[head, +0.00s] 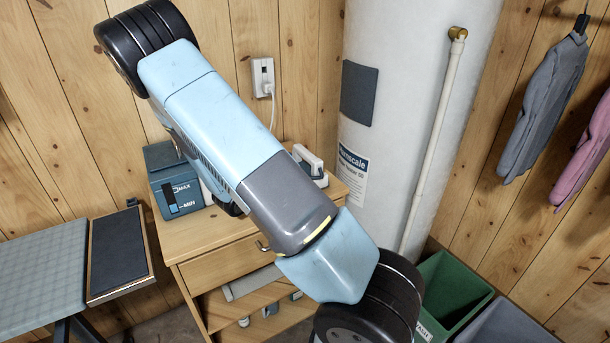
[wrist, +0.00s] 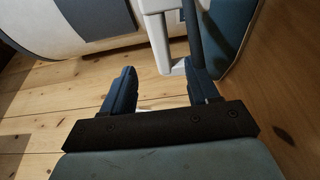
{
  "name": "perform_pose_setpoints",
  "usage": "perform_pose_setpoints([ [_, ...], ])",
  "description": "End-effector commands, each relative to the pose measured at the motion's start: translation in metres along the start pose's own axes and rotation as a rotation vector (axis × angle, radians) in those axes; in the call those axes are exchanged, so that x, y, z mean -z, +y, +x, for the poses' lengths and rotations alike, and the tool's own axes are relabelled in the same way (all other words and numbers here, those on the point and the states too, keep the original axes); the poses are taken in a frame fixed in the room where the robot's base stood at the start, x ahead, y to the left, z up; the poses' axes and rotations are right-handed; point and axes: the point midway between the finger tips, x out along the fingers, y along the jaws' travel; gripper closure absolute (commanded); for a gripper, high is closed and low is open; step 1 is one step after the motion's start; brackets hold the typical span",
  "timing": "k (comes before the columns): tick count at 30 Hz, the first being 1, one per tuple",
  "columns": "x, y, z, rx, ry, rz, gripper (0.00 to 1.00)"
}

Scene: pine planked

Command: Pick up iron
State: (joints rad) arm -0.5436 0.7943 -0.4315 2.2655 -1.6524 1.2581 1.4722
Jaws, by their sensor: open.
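A white and dark piece (head: 310,163), possibly part of the iron, shows just right of my arm.
A blue box marked MAX and MIN (head: 175,185) stands at the left of the wooden cabinet (head: 185,247). A white tank (head: 385,130) rises close behind right. An ironing board (head: 40,262) is at left; a green bin (head: 450,290) is at lower right.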

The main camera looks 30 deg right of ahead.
Motion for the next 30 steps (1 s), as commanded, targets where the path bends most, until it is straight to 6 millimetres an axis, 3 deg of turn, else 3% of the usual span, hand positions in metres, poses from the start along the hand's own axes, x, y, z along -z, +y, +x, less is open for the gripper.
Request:
perform_pose_setpoints([
  [12, -0.002, 0.000, 0.068, 0.001, -0.005, -0.001, 0.40],
  [23, -0.002, -0.001, 0.088, 0.000, -0.005, 0.000, 0.40],
  [30, -0.003, -0.003, 0.120, 0.000, -0.006, 0.000, 0.40],
])
